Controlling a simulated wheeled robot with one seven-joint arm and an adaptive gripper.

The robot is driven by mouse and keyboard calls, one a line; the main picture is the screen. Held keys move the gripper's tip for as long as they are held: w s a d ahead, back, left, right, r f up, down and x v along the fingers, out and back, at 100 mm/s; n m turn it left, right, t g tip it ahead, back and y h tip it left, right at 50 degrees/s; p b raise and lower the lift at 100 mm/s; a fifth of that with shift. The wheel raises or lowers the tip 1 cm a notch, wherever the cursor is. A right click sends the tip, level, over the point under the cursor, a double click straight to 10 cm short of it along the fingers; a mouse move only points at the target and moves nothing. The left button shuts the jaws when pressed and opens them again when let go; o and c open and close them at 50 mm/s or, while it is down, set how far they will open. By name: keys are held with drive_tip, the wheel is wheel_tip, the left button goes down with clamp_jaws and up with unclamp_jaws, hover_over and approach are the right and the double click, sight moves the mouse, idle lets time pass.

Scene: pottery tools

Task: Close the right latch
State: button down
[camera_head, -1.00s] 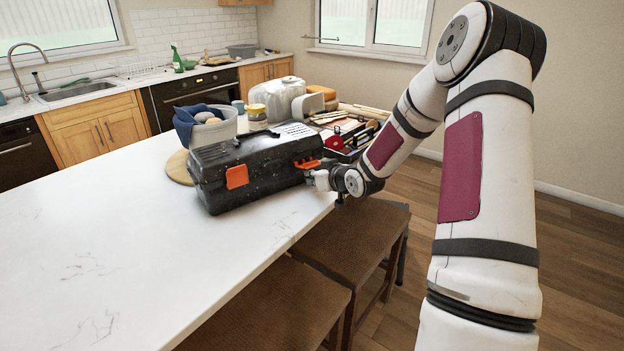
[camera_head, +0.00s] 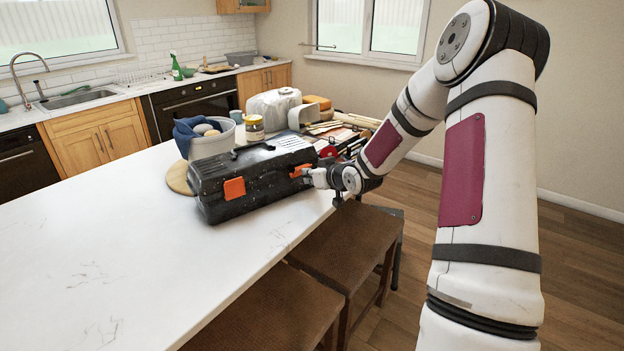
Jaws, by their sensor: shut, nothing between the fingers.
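A black toolbox (camera_head: 258,190) with a dark handle stands on the white counter. Its left orange latch (camera_head: 234,188) lies flat against the front face. Its right orange latch (camera_head: 300,170) sticks outward from the front near the right end. My gripper (camera_head: 311,179) is shut and empty, just below and beside the right latch at the toolbox's front right. The fingertips are small here, and I cannot tell whether they touch the latch.
A bin with a blue cloth (camera_head: 187,132), a yellow-lidded jar (camera_head: 254,128) and a white container (camera_head: 273,108) stand behind the toolbox. Tools crowd the back right. The white counter (camera_head: 110,235) is clear in front. Wooden stools (camera_head: 343,240) stand below its edge.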

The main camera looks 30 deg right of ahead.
drive_tip(key=shift+w+r+p, duration=0.25)
drive_tip(key=shift+w+r, duration=0.1)
drive_tip(key=shift+r, duration=0.2)
drive_tip(key=shift+w+r+p, duration=0.25)
drive_tip(key=shift+w+r, duration=0.1)
drive_tip(key=shift+r, duration=0.2)
drive_tip(key=shift+w+f, duration=0.2)
drive_tip(key=shift+w, duration=0.15)
drive_tip(key=f+p+v, duration=0.1)
drive_tip(key=p+v, duration=0.4)
drive_tip(key=v, duration=0.2)
drive_tip(key=shift+s, duration=0.35)
